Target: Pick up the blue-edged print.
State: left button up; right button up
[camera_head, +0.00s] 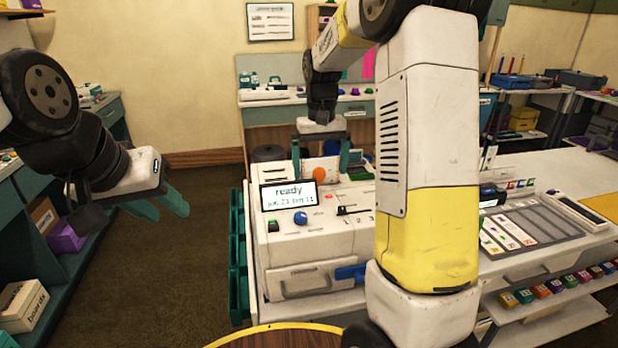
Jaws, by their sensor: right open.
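I cannot make out a print with a clear blue edge. Small prints or cards with coloured marks lie in the slotted tray (541,222) on the right counter, too small to tell their edges. A flat blue piece (350,271) sticks out at the front of the white machine (318,243), partly behind my right arm; I cannot tell what it is.
Coloured blocks (555,283) line a shelf below the right counter. A yellow-rimmed round top (275,337) is at the bottom. Shelves stand at the left. Carpet (190,265) between them and the machine is clear.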

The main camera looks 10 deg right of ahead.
jog(key=shift+f, duration=0.65)
jog(key=c, duration=0.5)
notch_tip(320, 180, up, 10)
jog(key=shift+r, duration=0.1)
